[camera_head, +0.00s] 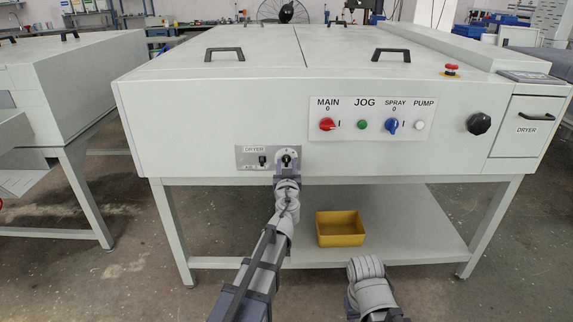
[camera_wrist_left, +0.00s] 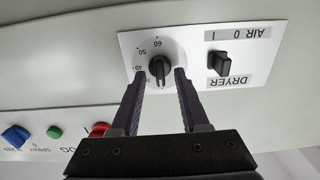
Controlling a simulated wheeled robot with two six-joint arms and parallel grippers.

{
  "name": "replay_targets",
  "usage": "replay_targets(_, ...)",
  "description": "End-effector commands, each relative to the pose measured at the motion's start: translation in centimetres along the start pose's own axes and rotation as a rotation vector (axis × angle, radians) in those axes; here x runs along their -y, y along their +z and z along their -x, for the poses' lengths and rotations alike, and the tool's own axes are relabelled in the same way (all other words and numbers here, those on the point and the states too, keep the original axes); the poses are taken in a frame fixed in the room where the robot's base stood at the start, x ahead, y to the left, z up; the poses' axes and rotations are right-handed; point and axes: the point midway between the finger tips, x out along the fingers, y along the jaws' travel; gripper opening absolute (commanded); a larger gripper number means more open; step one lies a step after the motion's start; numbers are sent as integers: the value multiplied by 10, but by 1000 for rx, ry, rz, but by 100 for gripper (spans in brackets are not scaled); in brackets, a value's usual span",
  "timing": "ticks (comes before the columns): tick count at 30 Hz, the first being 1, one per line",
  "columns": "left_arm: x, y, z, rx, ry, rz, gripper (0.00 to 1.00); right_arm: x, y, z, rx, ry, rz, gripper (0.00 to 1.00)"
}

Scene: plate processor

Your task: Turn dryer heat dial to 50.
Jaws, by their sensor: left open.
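The dryer heat dial is a black knob on a round white scale, on the dryer panel at the lower front of the machine. It shows in the head view (camera_head: 287,159) and upside down in the left wrist view (camera_wrist_left: 159,70). The knob's long axis is near vertical there, one end towards the 60 mark; its exact setting cannot be told. My left gripper (camera_wrist_left: 160,76) is open, with its two fingers on either side of the knob and a gap visible. In the head view it (camera_head: 287,171) reaches up to the dial from below.
The dryer AIR switch (camera_wrist_left: 222,63) sits beside the dial. The red MAIN (camera_head: 327,125), green JOG (camera_head: 362,125) and blue SPRAY (camera_head: 392,126) controls are higher right. A large black knob (camera_head: 478,123) is far right. A yellow bin (camera_head: 340,229) stands on the shelf below.

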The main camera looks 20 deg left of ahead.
Motion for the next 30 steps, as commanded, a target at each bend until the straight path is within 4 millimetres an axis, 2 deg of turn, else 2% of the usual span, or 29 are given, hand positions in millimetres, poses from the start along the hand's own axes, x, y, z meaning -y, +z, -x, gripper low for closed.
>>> replay_targets(1,0,0,-8,0,-1,0,45,0,0,0,0,0,0,45)
replay_targets(3,0,0,-11,0,-1,0,45,0,0,0,0,0,0,45)
replay_targets(10,0,0,-10,0,0,0,45,0,0,0,0,0,0,45)
replay_targets(22,0,0,-10,0,0,0,1,0,0,0,0,0,0,45)
replay_targets(30,0,0,-10,0,0,-3,0,0,0,0,0,0,0,45)
